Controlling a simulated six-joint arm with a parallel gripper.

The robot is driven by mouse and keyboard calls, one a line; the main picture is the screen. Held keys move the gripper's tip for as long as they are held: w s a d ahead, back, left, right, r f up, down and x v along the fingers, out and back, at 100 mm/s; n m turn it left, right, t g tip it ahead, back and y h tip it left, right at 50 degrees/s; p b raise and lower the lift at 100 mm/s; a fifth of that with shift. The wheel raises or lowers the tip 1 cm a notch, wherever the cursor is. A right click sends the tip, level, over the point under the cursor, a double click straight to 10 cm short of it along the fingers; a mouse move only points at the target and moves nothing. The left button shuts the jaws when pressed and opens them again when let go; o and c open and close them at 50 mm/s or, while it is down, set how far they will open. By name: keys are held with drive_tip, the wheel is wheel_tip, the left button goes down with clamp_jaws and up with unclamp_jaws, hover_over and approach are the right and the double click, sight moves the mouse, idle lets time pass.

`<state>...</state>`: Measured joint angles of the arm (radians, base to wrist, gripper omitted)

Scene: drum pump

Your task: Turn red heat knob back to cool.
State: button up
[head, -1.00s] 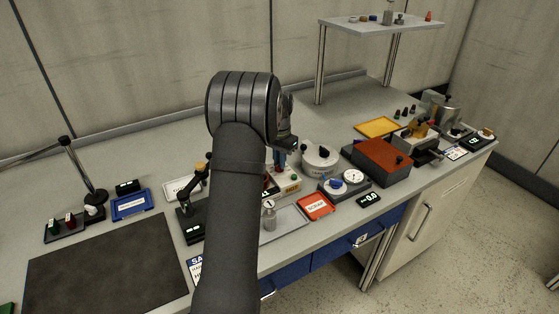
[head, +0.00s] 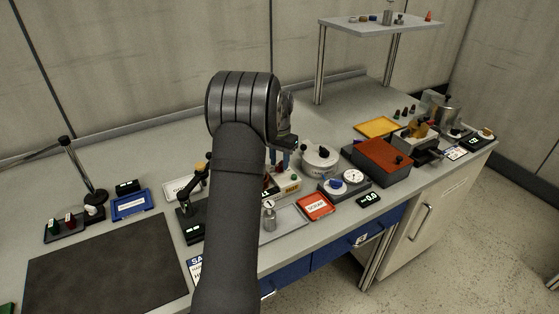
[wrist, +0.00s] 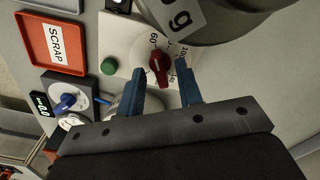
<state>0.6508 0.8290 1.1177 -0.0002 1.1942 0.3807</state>
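The red heat knob (wrist: 158,66) sits on a white dial panel (wrist: 136,50) marked with numbers such as 60 and 100. Its pointer end is turned down and right in the wrist view. My gripper (wrist: 162,82) is open, with one blue finger on each side of the knob's near end. A gap shows between each finger and the knob, so it is not gripped. In the head view my gripper (head: 281,159) is mostly hidden behind my arm, with only bits of blue finger showing.
A green button (wrist: 109,66) is left of the knob. The red SCRAP tray (wrist: 55,44) and a blue knob (wrist: 66,102) lie further left. A pot (head: 320,157) stands close by.

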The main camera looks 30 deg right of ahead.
sight(280, 164)
drive_tip(key=shift+r, duration=0.1)
wheel_tip(280, 164, up, 17)
drive_tip(key=shift+r, duration=0.15)
idle(0.4)
idle(0.4)
wheel_tip(280, 164, down, 18)
drive_tip(key=shift+r, duration=0.2)
idle(0.3)
drive_tip(key=shift+r, duration=0.15)
